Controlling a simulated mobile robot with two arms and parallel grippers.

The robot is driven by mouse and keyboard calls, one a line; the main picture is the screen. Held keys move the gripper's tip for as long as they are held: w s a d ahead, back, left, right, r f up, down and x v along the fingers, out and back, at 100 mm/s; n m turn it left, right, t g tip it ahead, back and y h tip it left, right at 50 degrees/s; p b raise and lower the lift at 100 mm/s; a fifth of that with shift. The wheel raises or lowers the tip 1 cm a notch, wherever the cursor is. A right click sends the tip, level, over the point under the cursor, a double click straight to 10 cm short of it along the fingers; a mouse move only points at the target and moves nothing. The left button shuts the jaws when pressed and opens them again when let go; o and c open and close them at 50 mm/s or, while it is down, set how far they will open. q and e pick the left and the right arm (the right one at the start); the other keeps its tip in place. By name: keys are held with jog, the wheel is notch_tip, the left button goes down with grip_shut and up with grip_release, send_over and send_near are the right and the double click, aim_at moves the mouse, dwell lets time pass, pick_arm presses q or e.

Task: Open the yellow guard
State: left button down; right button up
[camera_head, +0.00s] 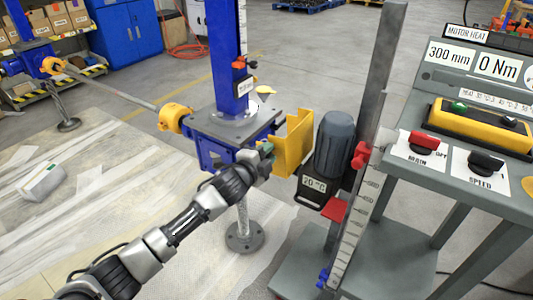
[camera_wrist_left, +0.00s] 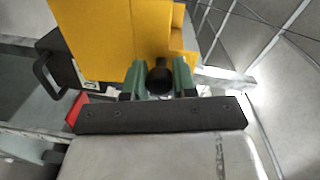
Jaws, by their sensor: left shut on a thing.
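The yellow guard (camera_head: 299,143) is a bent plate at the right side of the blue screw jack's gearbox (camera_head: 212,152), facing the grey motor. It also fills the top of the left wrist view (camera_wrist_left: 115,38). My left gripper (camera_head: 266,152) reaches in from the lower left, to the guard's left edge. In the left wrist view its green fingers (camera_wrist_left: 160,78) are shut on a dark round knob (camera_wrist_left: 160,74) in front of the guard. How the knob joins the guard is hidden. My right gripper is not in view.
The grey motor (camera_head: 335,143) with a red clamp stands on a ruled rail (camera_head: 358,225) close right of the guard. A control desk (camera_head: 465,110) with switches stands farther right. A shaft (camera_head: 110,88) runs left from the gearbox. Floor behind the jack is open.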

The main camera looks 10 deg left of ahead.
pick_arm(q)
jog(key=c, duration=0.9)
grip_release()
jog(key=shift+d, duration=0.1)
jog(key=shift+s, duration=0.15)
jog(key=v, duration=1)
jog(key=shift+s+p, duration=0.25)
jog(key=shift+p, duration=0.1)
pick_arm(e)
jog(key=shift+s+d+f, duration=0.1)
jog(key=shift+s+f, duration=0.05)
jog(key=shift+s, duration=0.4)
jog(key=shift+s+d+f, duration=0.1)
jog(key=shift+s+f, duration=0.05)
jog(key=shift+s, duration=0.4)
